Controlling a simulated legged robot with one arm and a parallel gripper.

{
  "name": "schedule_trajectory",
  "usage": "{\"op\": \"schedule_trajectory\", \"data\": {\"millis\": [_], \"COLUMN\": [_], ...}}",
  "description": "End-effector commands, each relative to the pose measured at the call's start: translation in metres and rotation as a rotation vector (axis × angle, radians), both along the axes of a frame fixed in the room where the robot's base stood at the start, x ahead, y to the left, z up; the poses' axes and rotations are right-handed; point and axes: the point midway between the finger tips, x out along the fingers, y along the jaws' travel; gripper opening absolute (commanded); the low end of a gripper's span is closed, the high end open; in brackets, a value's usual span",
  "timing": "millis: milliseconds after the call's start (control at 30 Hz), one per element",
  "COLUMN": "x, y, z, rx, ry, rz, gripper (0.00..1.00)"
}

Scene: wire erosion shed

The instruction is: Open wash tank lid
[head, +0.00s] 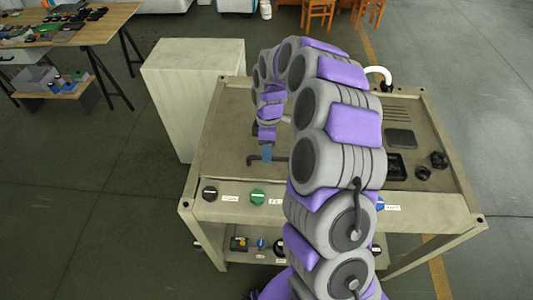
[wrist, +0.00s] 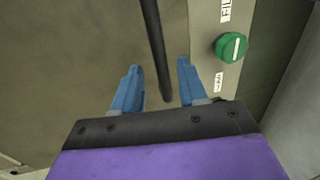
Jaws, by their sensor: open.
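The wash tank seems to be the beige bench-like unit (head: 450,208) in the head view. Its flat top panel (head: 222,140), which looks like the lid, lies level and shut. A dark bar handle (head: 281,159) stands on the panel near the front; it also shows in the wrist view (wrist: 155,45). My gripper (head: 266,155) is low over this handle. In the wrist view my gripper (wrist: 159,88) is open, with one blue finger on each side of the bar. Gaps show between the bar and both fingers. My arm hides the middle of the unit.
A green knob (head: 258,197) and a black knob (head: 210,193) sit on the front edge. A dark tray (head: 396,166) and black round parts (head: 438,160) lie on the right. A pale cabinet (head: 190,90) stands close behind left.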

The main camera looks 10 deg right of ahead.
Motion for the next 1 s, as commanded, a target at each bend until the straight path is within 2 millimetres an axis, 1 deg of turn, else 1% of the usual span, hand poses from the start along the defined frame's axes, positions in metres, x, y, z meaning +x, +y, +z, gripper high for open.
{"op": "schedule_trajectory", "data": {"millis": [33, 133, 467, 900, 1000], "x": [-0.0016, -0.0023, -0.0020, -0.0015, -0.0013], "y": [0.0007, 0.0031, 0.0036, 0.0023, 0.0026], "z": [-0.0052, -0.0100, -0.0116, -0.0117, -0.0117], "rx": [0.000, -0.003, -0.003, -0.003, -0.004], "ry": [0.002, 0.001, -0.001, -0.002, -0.002], "rz": [0.000, 0.000, -0.001, -0.001, 0.000], "gripper": [0.42, 0.42, 0.41, 0.00, 0.00]}}
